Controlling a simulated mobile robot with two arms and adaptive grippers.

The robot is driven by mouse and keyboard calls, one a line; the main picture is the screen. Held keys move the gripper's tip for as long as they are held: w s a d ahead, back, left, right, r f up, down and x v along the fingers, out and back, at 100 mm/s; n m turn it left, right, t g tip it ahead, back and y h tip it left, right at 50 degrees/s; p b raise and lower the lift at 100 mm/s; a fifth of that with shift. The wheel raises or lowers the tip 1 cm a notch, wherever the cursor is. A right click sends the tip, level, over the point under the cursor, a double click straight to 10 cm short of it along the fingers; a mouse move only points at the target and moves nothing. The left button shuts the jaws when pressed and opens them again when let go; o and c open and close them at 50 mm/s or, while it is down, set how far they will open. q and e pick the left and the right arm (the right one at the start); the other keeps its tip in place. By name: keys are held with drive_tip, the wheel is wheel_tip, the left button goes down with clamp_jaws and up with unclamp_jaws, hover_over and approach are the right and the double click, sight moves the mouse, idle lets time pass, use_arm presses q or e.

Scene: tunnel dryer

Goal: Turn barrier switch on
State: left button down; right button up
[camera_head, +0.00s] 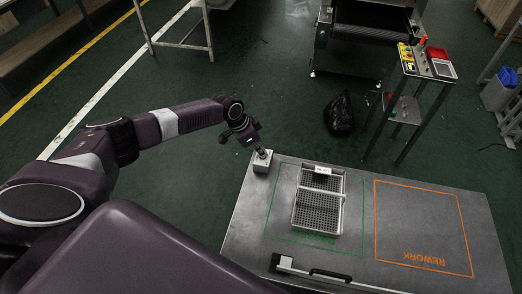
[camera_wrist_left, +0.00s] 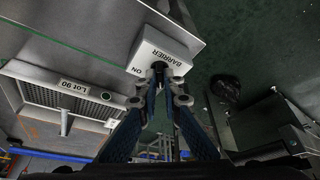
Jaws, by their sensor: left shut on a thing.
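My left gripper (camera_head: 260,149) reaches down to the box from above. In the wrist view its fingertips (camera_wrist_left: 167,76) are closed together on the knob. The fingers hide part of the knob, so its exact angle is unclear. My right gripper is in neither view.
An orange REWORK outline lies farther right. A bar with a black handle (camera_head: 330,274) lies at the near edge. A button stand (camera_head: 427,62) and black bag (camera_head: 340,112) stand beyond.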

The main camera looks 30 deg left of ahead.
use_arm(q)
drive_tip(key=shift+f+b, duration=0.15)
drive_tip(key=shift+b, duration=0.3)
drive_tip(key=m+g+b, duration=0.1)
drive_tip(key=m+b, duration=0.2)
drive_tip(key=b, duration=0.1)
drive_tip(key=m+g+h+b, duration=0.1)
drive_tip(key=m+b, duration=0.2)
drive_tip(key=b, duration=0.1)
drive_tip(key=m+g+b, duration=0.1)
drive_tip(key=m+b, duration=0.2)
drive_tip(key=b, duration=0.1)
drive_tip(key=shift+w+h, duration=0.3)
drive_tip(key=shift+a+m+g+b, duration=0.1)
drive_tip(key=shift+m+g+b, duration=0.6)
drive_tip(key=shift+m+b, duration=0.95)
drive_tip(key=shift+r, duration=0.2)
drive_tip(key=c, duration=2.1)
unclamp_jaws()
drive_tip(key=shift+r, duration=0.1)
drive_tip(key=v, duration=1.1)
drive_tip(key=shift+r, duration=0.4)
